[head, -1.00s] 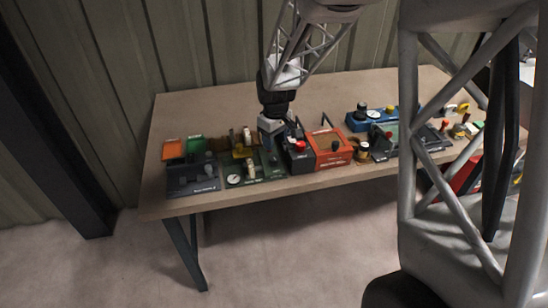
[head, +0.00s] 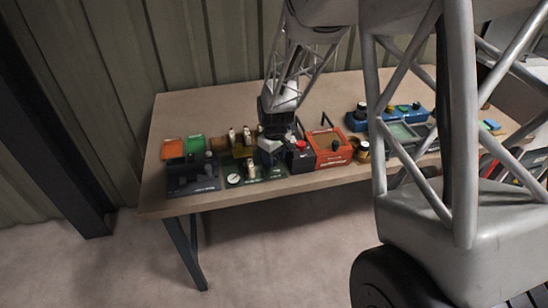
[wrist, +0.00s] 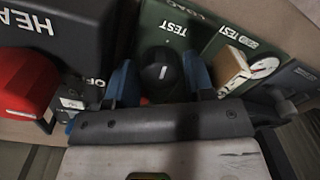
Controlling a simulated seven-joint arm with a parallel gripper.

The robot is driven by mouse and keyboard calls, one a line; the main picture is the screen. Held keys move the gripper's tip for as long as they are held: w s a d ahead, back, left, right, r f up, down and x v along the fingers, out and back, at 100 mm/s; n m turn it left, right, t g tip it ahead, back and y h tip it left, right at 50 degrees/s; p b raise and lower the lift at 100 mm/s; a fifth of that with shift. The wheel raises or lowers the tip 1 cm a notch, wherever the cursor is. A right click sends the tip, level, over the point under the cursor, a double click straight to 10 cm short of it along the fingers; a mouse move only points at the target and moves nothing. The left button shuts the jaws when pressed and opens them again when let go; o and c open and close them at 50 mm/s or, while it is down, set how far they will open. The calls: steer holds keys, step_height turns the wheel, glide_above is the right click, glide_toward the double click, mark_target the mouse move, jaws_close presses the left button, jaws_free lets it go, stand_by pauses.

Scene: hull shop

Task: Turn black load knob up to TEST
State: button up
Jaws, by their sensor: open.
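The black load knob (wrist: 160,72) shows in the wrist view, with a short white mark on its top. It sits on a dark green panel (wrist: 150,22) with a white TEST label just beyond the knob. My gripper (wrist: 163,80) is open, with one blue finger on each side of the knob. I cannot tell whether the fingers touch it. In the head view my gripper (head: 269,150) is low over the green panels near the table's front edge and hides the knob.
A red button (wrist: 25,82) and a dark box stand left of the gripper in the wrist view. On the right is another green panel with a gauge (wrist: 263,67) and a tan block (wrist: 232,65). An orange box (head: 328,147) stands close by on the table (head: 240,95), whose back is clear.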

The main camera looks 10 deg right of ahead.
mark_target(275, 157)
steer(key=shift+f, duration=0.15)
steer(key=c, duration=0.6)
steer(key=shift+c, duration=0.2)
steer(key=shift+m, duration=0.6)
steer(key=o, duration=0.6)
steer(key=shift+o, duration=0.2)
steer(key=shift+d+r, duration=0.1)
steer(key=shift+r, duration=3.85)
